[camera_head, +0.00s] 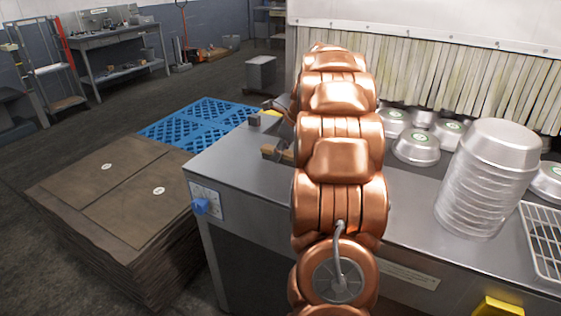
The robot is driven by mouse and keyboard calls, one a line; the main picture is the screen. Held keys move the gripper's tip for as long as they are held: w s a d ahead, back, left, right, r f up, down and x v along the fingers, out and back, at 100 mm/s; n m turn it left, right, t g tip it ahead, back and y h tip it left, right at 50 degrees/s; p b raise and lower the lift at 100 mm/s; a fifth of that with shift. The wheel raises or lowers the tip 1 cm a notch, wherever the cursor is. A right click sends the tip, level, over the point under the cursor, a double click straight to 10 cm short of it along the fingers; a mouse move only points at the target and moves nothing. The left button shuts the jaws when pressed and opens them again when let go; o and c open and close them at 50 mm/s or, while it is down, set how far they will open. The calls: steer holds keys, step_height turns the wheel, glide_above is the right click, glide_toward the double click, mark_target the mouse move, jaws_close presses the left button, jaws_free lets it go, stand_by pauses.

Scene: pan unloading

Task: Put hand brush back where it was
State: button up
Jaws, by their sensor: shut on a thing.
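A light-brown wooden piece (276,152), which looks like part of the hand brush, shows at the left of my copper arm, over the far left part of the steel table (240,165). The arm hides the rest of it. My gripper (281,104) shows only as small dark parts past the arm's left side, above the table's far left edge. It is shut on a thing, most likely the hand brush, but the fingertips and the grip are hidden. I cannot tell whether the brush touches the table.
A tall stack of metal pans (487,185) stands on the table's right, with several upturned pans (416,148) behind it and a wire rack (543,240) at the right edge. A strip curtain (440,75) hangs behind. Stacked brown sheets (115,200) and a blue pallet (200,122) lie left.

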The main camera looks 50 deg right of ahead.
mark_target(281, 161)
steer(key=shift+f, duration=1.75)
steer(key=shift+f+p, duration=0.1)
steer(key=shift+p, duration=0.3)
steer(key=o, duration=1.1)
steer(key=b+v, duration=0.1)
steer(key=v, duration=1.1)
